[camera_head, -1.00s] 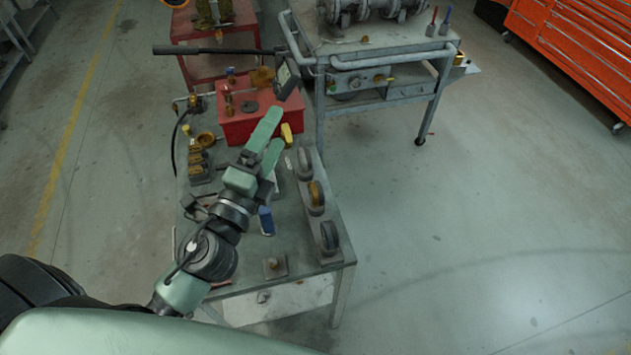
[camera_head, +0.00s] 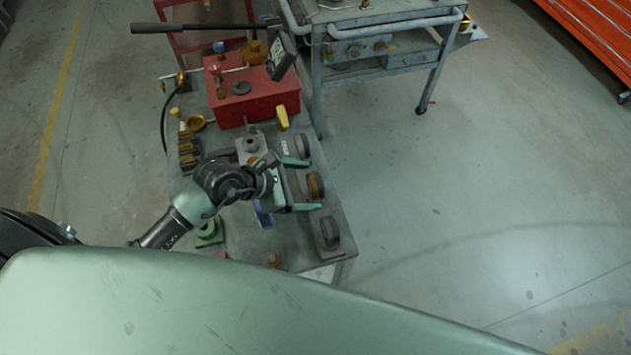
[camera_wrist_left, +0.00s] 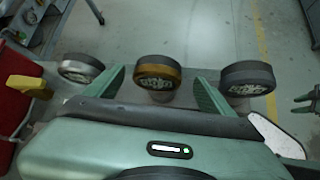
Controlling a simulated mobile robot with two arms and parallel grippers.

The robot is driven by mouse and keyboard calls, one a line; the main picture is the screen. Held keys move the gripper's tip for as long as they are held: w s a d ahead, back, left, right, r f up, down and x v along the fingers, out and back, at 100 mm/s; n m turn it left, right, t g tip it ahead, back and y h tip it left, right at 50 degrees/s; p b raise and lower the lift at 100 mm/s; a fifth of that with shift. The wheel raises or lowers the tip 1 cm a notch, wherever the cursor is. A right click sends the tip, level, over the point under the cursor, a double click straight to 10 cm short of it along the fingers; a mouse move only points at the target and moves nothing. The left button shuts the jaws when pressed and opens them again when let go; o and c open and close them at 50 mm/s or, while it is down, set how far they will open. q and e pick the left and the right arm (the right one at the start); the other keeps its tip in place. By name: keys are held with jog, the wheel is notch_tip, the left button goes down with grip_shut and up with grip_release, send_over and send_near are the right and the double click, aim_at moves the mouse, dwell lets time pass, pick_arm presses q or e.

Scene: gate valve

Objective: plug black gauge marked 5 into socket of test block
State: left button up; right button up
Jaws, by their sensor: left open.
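Three round gauges stand in a row along the table's right edge: a dark far gauge (camera_head: 303,147), a brass-rimmed middle gauge (camera_head: 316,185) and a black near gauge (camera_head: 330,232). In the left wrist view they run from the left gauge (camera_wrist_left: 80,68) through the brass one (camera_wrist_left: 158,70) to the black right one (camera_wrist_left: 248,78); their marks are too small to read. My left gripper (camera_head: 310,185) is open and empty, its fingers on either side of the brass gauge's position. A small brass fitting (camera_head: 272,260) shows near the front; I cannot tell which item is the test block. My right gripper (camera_wrist_left: 304,103) seems open at the wrist view's edge.
A red box (camera_head: 258,103) with a long black handle and a dark display (camera_head: 280,57) stands at the table's far end. A yellow item (camera_head: 282,118) is beside it. A grey cart (camera_head: 390,60) is behind. The floor to the right is clear.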

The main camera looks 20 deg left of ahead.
aim_at(310, 185)
pick_arm(q)
jog(key=x, duration=0.3)
jog(key=shift+w+f+p, duration=0.1)
jog(key=shift+w+p, duration=0.15)
jog(key=shift+p, duration=0.15)
jog(key=shift+d+f, duration=0.15)
jog(key=c, duration=1.6)
jog(key=shift+c, duration=0.2)
pick_arm(e)
jog(key=shift+w+a+r, duration=0.2)
jog(key=shift+w+r, duration=0.2)
jog(key=shift+r, duration=0.3)
pick_arm(q)
jog(key=shift+w, duration=0.1)
